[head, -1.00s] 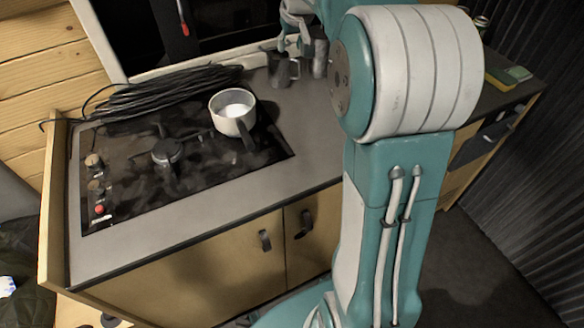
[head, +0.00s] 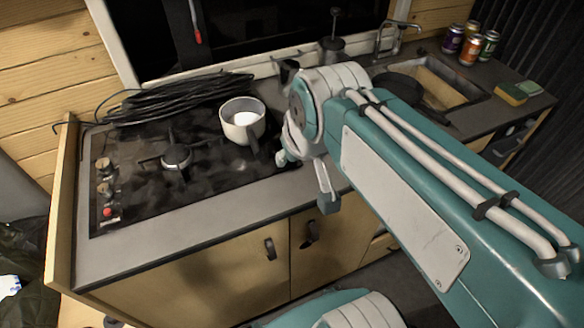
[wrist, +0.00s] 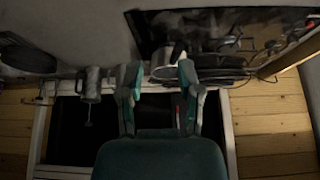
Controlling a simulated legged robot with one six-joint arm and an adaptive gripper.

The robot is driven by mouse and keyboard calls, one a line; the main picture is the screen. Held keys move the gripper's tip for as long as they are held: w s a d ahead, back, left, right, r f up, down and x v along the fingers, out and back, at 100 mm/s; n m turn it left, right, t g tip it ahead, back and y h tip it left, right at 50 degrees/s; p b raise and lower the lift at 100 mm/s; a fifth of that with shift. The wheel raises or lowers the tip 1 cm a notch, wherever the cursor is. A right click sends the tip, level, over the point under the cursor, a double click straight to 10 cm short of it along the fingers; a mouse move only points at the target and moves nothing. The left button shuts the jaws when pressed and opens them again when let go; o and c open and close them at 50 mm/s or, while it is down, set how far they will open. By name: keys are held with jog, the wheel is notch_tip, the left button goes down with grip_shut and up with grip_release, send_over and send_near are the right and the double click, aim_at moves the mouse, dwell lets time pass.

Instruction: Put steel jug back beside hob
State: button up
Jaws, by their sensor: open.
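My gripper (wrist: 161,74) is open, with its two teal fingers spread and nothing between them that I can see gripped. In the head view its wrist is low over the counter at the right edge of the hob (head: 130,195), and the fingers are mostly hidden. A dark grey piece behind my arm looks like part of the steel jug (head: 288,70). It stands at the back of the counter by the window, right of the cable; most of it is hidden. The gripper is in front of it, apart from it.
A white saucepan (head: 243,119) sits on the hob's right rear, close to my wrist. Black cable (head: 180,98) is coiled behind the hob. A plunger pot (head: 331,50) stands by the window. The sink (head: 450,82), cans (head: 470,50) and sponge (head: 510,94) are at right.

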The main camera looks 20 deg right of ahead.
jog(key=s+f, duration=0.2)
jog(key=s, duration=0.1)
jog(key=s+a, duration=0.1)
jog(key=shift+s+f, duration=0.15)
jog(key=shift+f, duration=0.25)
dwell(1.9)
